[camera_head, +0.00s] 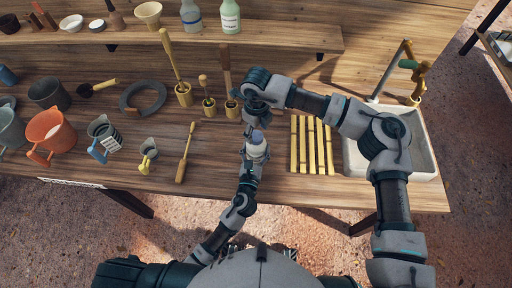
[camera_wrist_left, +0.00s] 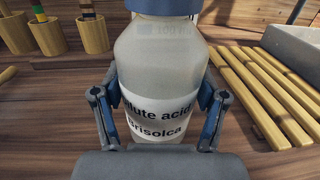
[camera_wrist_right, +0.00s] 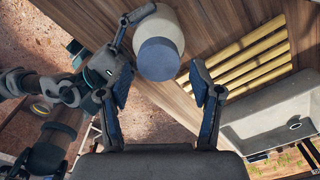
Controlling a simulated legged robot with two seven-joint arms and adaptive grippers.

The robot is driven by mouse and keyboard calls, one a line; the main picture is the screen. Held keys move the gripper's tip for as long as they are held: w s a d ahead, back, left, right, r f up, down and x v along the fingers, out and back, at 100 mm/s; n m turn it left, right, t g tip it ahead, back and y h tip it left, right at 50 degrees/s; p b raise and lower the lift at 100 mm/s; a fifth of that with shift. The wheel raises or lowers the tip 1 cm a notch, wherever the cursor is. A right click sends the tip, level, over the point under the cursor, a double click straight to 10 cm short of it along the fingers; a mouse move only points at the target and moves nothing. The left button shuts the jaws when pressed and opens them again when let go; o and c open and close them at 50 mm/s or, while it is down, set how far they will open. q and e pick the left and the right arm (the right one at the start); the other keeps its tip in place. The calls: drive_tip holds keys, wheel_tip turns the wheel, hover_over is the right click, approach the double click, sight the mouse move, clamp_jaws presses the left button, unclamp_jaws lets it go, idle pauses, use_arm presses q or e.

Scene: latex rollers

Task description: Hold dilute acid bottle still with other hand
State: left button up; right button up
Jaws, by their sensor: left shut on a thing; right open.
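The dilute acid bottle (camera_wrist_left: 160,60) is a pale bottle with a white label and a blue cap. It stands near the table's front edge, between the fingers of my left gripper (camera_wrist_left: 157,93), which is shut on its sides. In the head view the bottle (camera_head: 257,152) is partly hidden by my grippers. My right gripper (camera_head: 253,128) is just above the bottle. In the right wrist view, its fingers (camera_wrist_right: 162,88) are open and empty, with the blue cap (camera_wrist_right: 158,59) just beyond and between their tips.
Yellow slats (camera_head: 311,145) and a sink (camera_head: 407,150) lie to the right. Small wooden holders with tools (camera_head: 184,95) stand behind the bottle. Cups, including an orange pitcher (camera_head: 52,130), stand at the left. A shelf (camera_head: 280,38) runs along the back.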

sight(257, 135)
drive_tip(key=shift+f, duration=1.25)
drive_tip(key=shift+c, duration=0.2)
drive_tip(key=c, duration=0.6)
drive_tip(key=shift+o, duration=1.4)
drive_tip(key=shift+c, duration=0.7)
drive_tip(key=shift+r, duration=0.7)
drive_tip(key=shift+r, duration=2.25)
